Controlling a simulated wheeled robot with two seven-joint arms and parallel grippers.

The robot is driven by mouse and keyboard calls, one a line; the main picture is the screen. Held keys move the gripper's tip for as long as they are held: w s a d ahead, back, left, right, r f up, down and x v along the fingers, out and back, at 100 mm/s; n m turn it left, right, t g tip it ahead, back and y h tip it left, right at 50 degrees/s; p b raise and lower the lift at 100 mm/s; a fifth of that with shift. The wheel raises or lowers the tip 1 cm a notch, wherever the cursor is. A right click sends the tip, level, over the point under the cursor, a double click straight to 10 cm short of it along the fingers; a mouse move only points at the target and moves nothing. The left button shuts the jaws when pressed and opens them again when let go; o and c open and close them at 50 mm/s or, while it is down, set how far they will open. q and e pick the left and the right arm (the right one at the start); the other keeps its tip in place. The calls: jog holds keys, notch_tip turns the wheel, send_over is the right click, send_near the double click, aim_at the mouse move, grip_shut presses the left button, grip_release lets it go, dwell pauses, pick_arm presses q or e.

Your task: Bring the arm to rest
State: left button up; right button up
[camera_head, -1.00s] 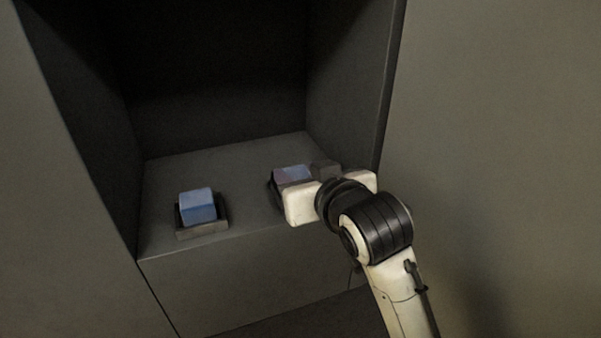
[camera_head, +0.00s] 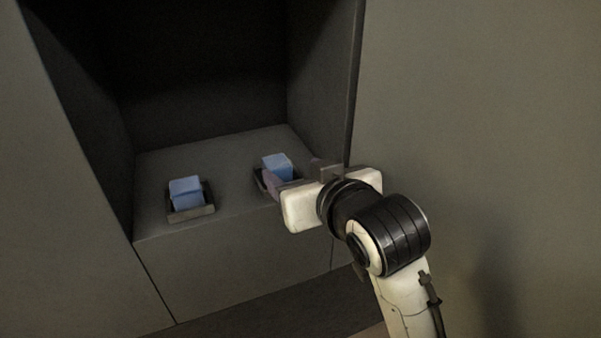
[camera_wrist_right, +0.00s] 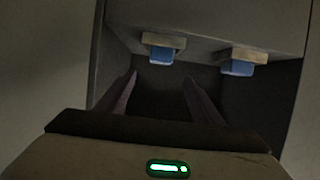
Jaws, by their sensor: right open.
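My right gripper (camera_head: 298,178) is open and empty at the front edge of the recess, just in front of the right blue block. Its two spread fingers (camera_wrist_right: 158,98) also show in the right wrist view, with nothing between them. The right blue block (camera_head: 277,166) sits in a small dark tray on the recess floor, partly hidden by the gripper. It shows in the right wrist view too (camera_wrist_right: 162,56). My left gripper is in neither view.
A second blue block (camera_head: 186,191) sits in another small tray (camera_head: 190,215) at the left of the recess floor (camera_head: 225,160). The recess's right wall (camera_head: 325,85) stands close beside the gripper. Free room lies in front of the grey panel (camera_head: 480,120) at the right.

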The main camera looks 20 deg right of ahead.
jog(key=shift+s+r, duration=0.15)
jog(key=shift+s, duration=0.2)
jog(key=s+f+g, duration=0.2)
jog(key=s+f, duration=0.3)
jog(key=f, duration=1)
jog(key=s+d+f+n+g, duration=0.1)
jog(key=s+f, duration=0.4)
jog(key=f, duration=1.1)
jog(key=shift+s+d+g+y, duration=0.25)
jog(key=shift+g+y, duration=0.15)
jog(key=shift+g, duration=0.7)
jog(key=s+f, duration=0.3)
jog(key=s, duration=0.1)
jog(key=s+d+f, duration=0.1)
jog(key=s+f, duration=0.2)
jog(key=s+d+f, duration=0.1)
jog(key=s+f, duration=0.3)
jog(key=shift+s+d, duration=0.15)
jog(key=shift+s, duration=0.2)
jog(key=shift+c, duration=0.4)
